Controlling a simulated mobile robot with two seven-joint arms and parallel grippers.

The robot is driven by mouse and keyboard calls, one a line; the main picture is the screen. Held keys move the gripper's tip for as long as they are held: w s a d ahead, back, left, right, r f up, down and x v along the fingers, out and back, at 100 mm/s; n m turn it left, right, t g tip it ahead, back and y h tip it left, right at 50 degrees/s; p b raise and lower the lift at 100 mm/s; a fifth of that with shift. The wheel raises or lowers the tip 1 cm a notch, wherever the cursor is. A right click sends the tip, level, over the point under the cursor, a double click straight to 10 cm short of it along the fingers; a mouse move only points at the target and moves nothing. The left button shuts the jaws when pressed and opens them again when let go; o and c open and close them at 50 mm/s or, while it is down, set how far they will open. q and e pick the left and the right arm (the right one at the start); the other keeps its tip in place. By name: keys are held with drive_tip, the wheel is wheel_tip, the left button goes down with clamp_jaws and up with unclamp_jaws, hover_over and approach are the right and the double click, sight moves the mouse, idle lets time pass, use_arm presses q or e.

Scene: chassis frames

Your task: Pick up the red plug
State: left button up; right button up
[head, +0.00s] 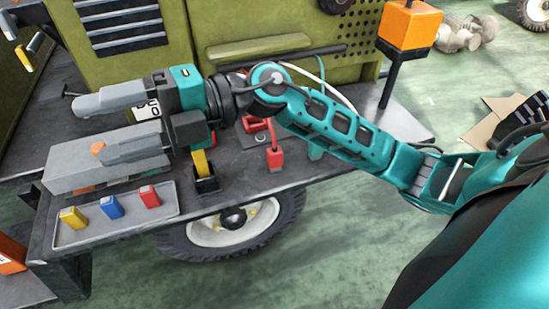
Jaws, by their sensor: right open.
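A red plug (149,196) stands at the right end of a shallow grey tray (130,228) on the dark bench. Blue (111,207) and yellow (73,217) plugs stand to its left in the same tray. My right gripper (90,128) reaches in from the right, with its two grey fingers spread apart and pointing left. It appears above and behind the tray in the picture, and nothing shows between the fingers. The red plug is clear of the fingers. My left gripper is out of view.
A grey box (68,178) sits behind the tray, partly hidden by the lower finger. A yellow piece stands in a black socket (206,184); a red connector (274,158) is right of it. An orange block (408,24) tops a post. The olive vehicle (225,15) closes off the back.

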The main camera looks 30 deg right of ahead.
drive_tip(key=d+f+n+g+h, duration=0.2)
drive_tip(key=d+f+h, duration=0.2)
drive_tip(key=f+h, duration=0.25)
drive_tip(key=m+h, duration=0.3)
drive_tip(key=h, duration=0.9)
hover_over(275, 150)
wheel_tip(275, 150, down, 9)
drive_tip(key=shift+w+f+b, duration=0.15)
drive_tip(key=shift+f+b, duration=0.05)
drive_tip(key=shift+b, duration=0.25)
drive_tip(key=shift+f, duration=3.15)
drive_tip(key=c, duration=1)
